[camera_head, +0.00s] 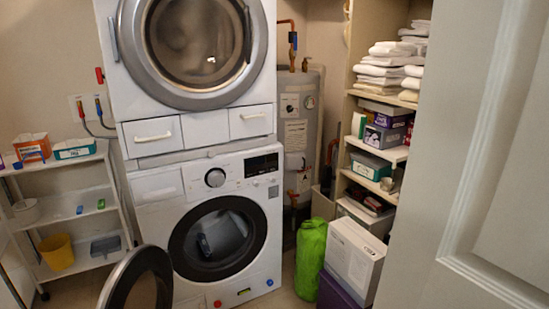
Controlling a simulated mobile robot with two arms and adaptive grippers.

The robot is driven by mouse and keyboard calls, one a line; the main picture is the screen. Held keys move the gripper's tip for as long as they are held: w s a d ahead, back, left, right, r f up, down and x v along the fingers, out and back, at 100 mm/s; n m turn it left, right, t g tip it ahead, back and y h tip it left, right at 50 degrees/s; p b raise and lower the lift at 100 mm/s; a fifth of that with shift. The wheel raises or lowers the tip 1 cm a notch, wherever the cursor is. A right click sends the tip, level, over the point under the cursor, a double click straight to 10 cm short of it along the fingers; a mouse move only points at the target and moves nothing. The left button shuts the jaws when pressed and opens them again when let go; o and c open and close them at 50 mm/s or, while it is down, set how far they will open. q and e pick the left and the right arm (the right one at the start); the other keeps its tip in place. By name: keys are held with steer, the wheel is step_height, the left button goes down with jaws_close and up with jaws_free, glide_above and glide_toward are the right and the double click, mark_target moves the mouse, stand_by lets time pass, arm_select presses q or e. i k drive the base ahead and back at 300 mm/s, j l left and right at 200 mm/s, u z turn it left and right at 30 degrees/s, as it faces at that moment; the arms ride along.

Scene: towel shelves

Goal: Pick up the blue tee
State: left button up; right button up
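I cannot make out for certain which thing is the blue tee. A small blue item (80,210) lies on the middle shelf of the white rack at the left, too small to identify. Another small blue item (18,165) is on the rack's top shelf near its left end. A round blue piece (270,283) shows at the lower right front of the washing machine. Neither of my grippers is in view.
The washer (150,190) stands under a dryer (122,75), its round door (140,285) swung open. A white rack (85,262) is left. A green bag (311,260) and white box (352,258) stand right, before towel shelves (352,140). A pale door (450,150) fills the right.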

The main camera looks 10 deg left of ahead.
mark_target(200, 238)
steer(key=i+j+u, duration=0.1)
steer(key=i+u, duration=0.25)
steer(key=i, duration=0.3)
steer(key=i+l+u, duration=0.1)
steer(key=i+u, duration=0.25)
steer(key=i, duration=0.25)
steer(key=i+l+u, duration=0.35)
steer(key=i, duration=0.3)
steer(key=j, duration=0.1)
